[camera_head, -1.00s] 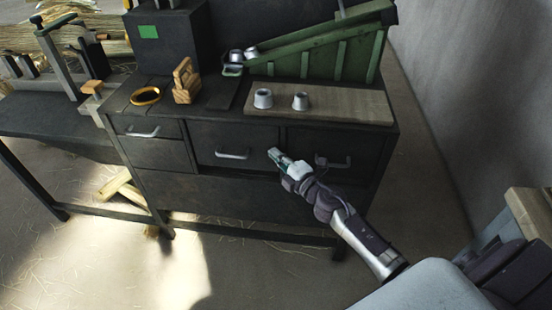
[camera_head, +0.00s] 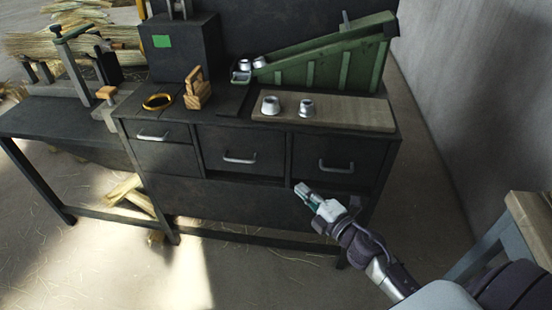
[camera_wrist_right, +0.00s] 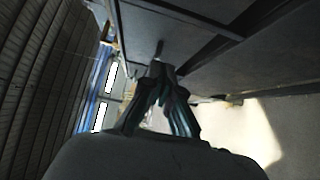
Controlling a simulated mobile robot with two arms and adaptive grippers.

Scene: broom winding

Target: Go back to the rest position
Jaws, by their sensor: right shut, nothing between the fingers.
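My right gripper (camera_head: 303,190) is shut and empty in the head view. It hangs in the air in front of the black workbench, below the right drawer (camera_head: 337,158) and apart from its handle. In the right wrist view the two fingers (camera_wrist_right: 157,70) meet at their tips with nothing between them. The drawers of the bench look closed. My left gripper is not in either view.
A grey wall (camera_head: 470,90) stands at right. Floor before the bench is mostly clear.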

